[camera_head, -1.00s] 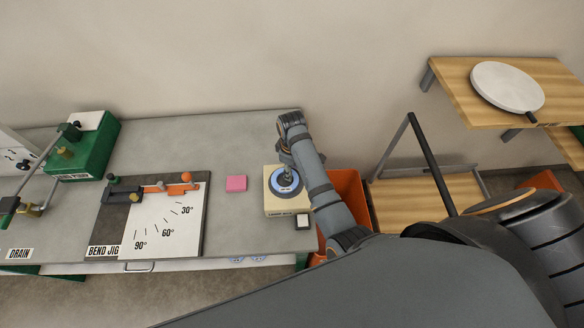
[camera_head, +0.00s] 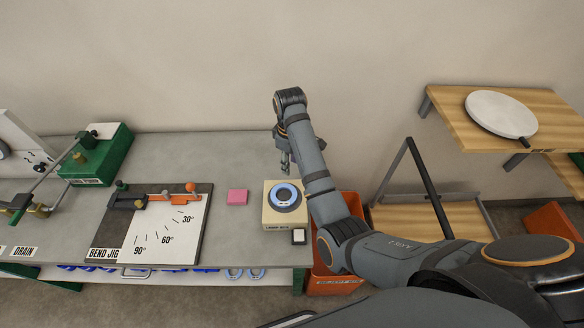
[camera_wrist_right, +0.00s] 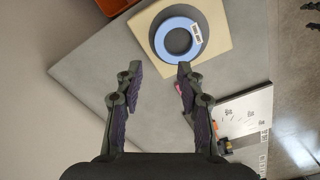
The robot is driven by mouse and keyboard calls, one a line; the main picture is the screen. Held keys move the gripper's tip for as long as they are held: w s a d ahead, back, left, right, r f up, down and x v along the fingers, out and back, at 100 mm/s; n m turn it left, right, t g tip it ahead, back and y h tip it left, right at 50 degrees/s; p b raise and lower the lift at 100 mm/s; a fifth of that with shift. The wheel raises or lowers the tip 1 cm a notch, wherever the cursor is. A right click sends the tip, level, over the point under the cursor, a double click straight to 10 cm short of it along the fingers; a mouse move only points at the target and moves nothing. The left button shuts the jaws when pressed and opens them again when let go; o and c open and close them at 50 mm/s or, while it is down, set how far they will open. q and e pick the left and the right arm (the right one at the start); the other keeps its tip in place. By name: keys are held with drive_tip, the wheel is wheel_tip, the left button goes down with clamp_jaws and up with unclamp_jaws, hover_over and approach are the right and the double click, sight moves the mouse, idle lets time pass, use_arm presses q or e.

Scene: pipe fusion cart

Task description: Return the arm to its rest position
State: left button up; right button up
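My right arm reaches over the right end of the grey bench (camera_head: 180,150). My right gripper (camera_head: 286,164) hangs above and behind a blue ring (camera_head: 275,202) that lies on a beige block. The right wrist view shows the gripper (camera_wrist_right: 158,70) open, its two dark fingers apart with nothing between them. The ring (camera_wrist_right: 163,42) lies beyond the fingertips in that view, on the beige block (camera_wrist_right: 218,35). My left gripper is not in view.
A bend jig board (camera_head: 165,232) and a pink block (camera_head: 237,197) lie left of the block. A green fixture (camera_head: 100,160) stands further left. An orange bin (camera_head: 335,286) sits by the bench's right end. Wooden shelves (camera_head: 455,105) are at the right.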

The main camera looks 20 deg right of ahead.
drive_tip(key=s+d+f+m+t, duration=0.1)
drive_tip(key=s+d+f+m, duration=0.15)
drive_tip(key=s, duration=0.25)
drive_tip(key=s+d+f+m, duration=0.2)
drive_tip(key=s+d+f, duration=0.2)
drive_tip(key=s, duration=0.1)
drive_tip(key=s+d+r+m+t+h, duration=0.1)
drive_tip(key=s+d+r+m+t, duration=0.15)
drive_tip(key=s, duration=1.05)
wheel_tip(320, 180, down, 34)
drive_tip(key=s+d+m+g+b, duration=0.1)
drive_tip(key=s+d+b, duration=0.15)
drive_tip(key=b, duration=0.55)
use_arm(q)
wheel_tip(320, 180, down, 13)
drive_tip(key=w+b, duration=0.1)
drive_tip(key=b, duration=0.4)
use_arm(e)
drive_tip(key=s+f+g, duration=0.1)
drive_tip(key=s+f, duration=1.7)
drive_tip(key=f, duration=0.3)
drive_tip(key=shift+s+d+f, duration=0.2)
drive_tip(key=shift+s+d, duration=0.05)
drive_tip(key=shift+d, duration=0.05)
